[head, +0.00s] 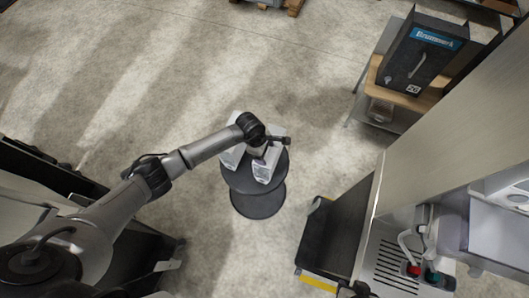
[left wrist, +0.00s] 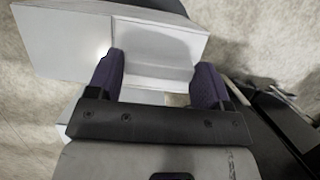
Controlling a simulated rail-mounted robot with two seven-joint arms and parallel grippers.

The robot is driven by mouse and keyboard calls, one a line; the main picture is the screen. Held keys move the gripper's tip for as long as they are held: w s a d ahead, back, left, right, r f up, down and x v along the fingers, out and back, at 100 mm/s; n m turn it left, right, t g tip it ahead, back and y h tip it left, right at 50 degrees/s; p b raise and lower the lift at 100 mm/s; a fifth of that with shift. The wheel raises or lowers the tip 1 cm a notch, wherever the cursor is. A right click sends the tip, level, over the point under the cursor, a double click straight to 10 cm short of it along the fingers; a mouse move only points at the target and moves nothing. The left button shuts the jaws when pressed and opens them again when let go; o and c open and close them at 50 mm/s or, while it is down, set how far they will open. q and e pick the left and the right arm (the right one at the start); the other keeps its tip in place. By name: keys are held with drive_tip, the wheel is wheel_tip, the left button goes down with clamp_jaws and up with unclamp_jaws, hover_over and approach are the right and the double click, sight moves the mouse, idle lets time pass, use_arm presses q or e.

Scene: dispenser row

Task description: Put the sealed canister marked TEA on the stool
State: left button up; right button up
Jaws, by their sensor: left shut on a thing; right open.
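A dark round stool (head: 258,203) stands on the floor near the middle of the head view. My left gripper (head: 264,149) is over its top, shut on a pale box-like canister (left wrist: 155,48). The two dark fingers of the left gripper (left wrist: 157,80) press on its sides in the left wrist view. Pale surfaces (head: 266,170) show under and beside the gripper in the head view. The arm hides part of them, and I cannot tell whether the canister touches the stool. No TEA marking is readable. I cannot make out my right gripper.
A dark case with a blue label (head: 418,60) stands on a wooden shelf (head: 403,96) at the upper right. A dispenser with red and green parts (head: 412,268) is at the lower right, beside a dark cabinet (head: 332,238). Open floor surrounds the stool, widest at the left.

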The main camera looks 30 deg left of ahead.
use_arm(q)
drive_tip(key=shift+w, duration=0.1)
drive_tip(key=o, duration=1.8)
drive_tip(key=v, duration=1.2)
